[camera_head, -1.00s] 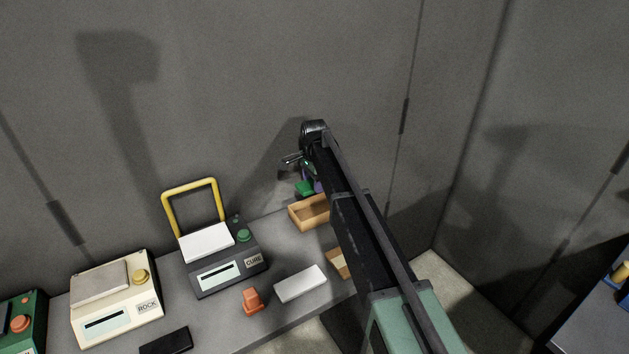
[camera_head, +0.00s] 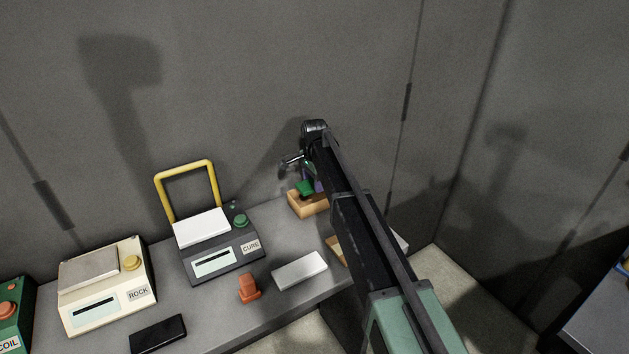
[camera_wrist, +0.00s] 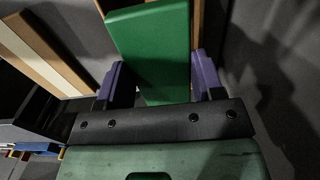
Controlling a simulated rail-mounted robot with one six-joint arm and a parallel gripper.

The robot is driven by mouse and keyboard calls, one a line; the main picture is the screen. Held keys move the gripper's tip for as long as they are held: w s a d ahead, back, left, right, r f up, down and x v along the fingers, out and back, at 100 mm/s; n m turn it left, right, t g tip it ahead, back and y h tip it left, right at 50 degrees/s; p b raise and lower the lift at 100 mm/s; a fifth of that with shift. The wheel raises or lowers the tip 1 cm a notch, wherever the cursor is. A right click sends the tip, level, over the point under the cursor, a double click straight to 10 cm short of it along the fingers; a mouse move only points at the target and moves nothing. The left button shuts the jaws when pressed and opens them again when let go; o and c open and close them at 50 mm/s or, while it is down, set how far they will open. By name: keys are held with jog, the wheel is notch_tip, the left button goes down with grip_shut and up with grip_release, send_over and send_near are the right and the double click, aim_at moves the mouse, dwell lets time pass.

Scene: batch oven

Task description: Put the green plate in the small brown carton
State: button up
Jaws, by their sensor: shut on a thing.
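The green plate (camera_head: 305,187) is held in my gripper (camera_wrist: 162,80), between its two purple fingers; it fills the middle of the wrist view (camera_wrist: 155,45). In the head view the plate is at the back brown carton (camera_head: 308,207), overlapping its open top. I cannot tell how deep its lower edge reaches. A brown wall of this carton shows beside the plate in the wrist view (camera_wrist: 197,18). My arm hides part of the carton and most of the gripper.
A second brown carton (camera_head: 334,243) with a pale inside is mostly hidden behind my arm. A white block (camera_head: 300,271), an orange piece (camera_head: 249,289) and a black slab (camera_head: 158,334) lie on the bench. The CURE machine (camera_head: 225,255) with a yellow handle and ROCK machine (camera_head: 108,300) stand left.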

jog(key=shift+f+b, duration=0.95)
jog(key=shift+f, duration=0.05)
dwell(0.3)
jog(key=o, duration=1.1)
jog(key=shift+o, duration=0.2)
notch_tip(320, 180, up, 11)
jog(key=p, duration=1.1)
